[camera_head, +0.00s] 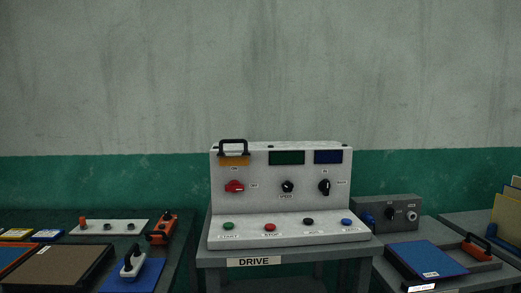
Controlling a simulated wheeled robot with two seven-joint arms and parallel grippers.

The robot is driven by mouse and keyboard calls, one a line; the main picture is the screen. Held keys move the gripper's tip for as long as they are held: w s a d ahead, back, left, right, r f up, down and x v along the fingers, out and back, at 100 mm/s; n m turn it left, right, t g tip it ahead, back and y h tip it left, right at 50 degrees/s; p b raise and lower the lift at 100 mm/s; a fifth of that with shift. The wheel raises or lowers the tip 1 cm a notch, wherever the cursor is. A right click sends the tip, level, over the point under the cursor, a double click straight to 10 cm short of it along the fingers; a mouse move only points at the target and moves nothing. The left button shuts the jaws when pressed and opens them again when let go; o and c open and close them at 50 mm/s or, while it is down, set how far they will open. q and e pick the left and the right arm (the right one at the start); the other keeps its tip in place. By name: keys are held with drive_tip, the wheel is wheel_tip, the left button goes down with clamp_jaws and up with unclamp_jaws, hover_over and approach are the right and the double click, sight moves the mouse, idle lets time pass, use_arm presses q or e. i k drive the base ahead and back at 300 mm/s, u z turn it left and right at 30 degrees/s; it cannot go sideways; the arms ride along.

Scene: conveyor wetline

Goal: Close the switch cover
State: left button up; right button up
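A grey control console (280,190) with the label DRIVE stands on a table in the middle of the head view. At its upper left is an amber panel (235,161) with a black handle-like frame (233,142) above it, rising past the console's top edge. This looks like a raised cover, but I cannot tell for sure. Below it is a red switch knob (234,187), uncovered. Neither of my grippers is in view.
A row of buttons, such as the green button (228,226), lines the console's front ledge. A grey box with knobs (400,214) and a blue panel (427,259) are at right. A left bench (180,260) holds trays and tools. Space before the console is clear.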

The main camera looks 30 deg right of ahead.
sight(230, 158)
drive_tip(key=z, duration=0.4)
drive_tip(key=i, duration=0.4)
drive_tip(key=z, duration=0.3)
drive_tip(key=k, duration=0.5)
drive_tip(key=z, duration=1.35)
drive_tip(key=i, duration=1.1)
drive_tip(key=u, duration=1.85)
